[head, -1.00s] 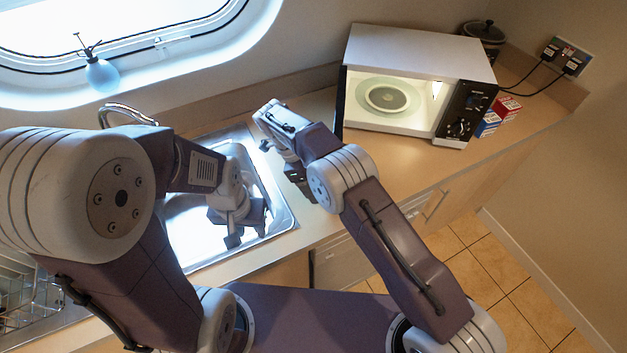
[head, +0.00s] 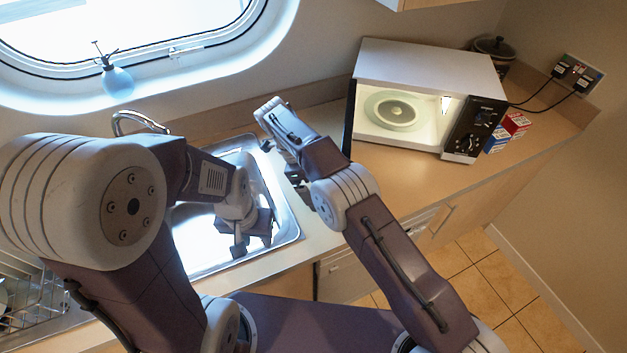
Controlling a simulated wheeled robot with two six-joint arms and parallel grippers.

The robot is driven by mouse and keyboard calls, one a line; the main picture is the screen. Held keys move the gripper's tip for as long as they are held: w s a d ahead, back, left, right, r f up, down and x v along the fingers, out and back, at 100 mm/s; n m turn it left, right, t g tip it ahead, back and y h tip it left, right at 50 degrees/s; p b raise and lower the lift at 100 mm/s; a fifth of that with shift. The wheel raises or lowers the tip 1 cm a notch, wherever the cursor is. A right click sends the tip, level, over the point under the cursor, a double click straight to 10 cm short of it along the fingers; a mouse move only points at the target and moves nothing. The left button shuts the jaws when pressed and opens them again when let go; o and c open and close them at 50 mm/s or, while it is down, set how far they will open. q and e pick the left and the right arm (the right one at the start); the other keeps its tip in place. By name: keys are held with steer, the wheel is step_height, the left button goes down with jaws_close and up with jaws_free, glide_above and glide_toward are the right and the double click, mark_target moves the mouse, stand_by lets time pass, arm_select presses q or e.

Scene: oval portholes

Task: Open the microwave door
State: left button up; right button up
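The white microwave (head: 425,62) stands on the counter at the upper right in the head view. Its lit cavity with a round glass turntable (head: 394,110) is exposed. The door (head: 350,117) is swung wide open at the left side and shows edge-on as a dark strip. My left gripper (head: 252,243) is over the sink, pointing down, fingers apart and empty, far from the microwave. My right arm reaches up left of the door. My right gripper (head: 304,192) is mostly hidden behind its own arm, apart from the door as far as I can see; its fingers are unclear.
The sink (head: 285,225) with a tap (head: 138,120) lies left of the microwave. Red (head: 516,123) and blue (head: 496,139) boxes and a dark lidded pot (head: 494,50) stand at its right. A spray bottle (head: 117,82) sits by the window. Counter in front of the microwave is clear.

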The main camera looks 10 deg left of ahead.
steer(key=p+v, duration=0.3)
steer(key=p, duration=0.4)
steer(key=shift+s+a+r, duration=0.1)
steer(key=shift+a+r, duration=0.05)
steer(key=shift+r, duration=0.2)
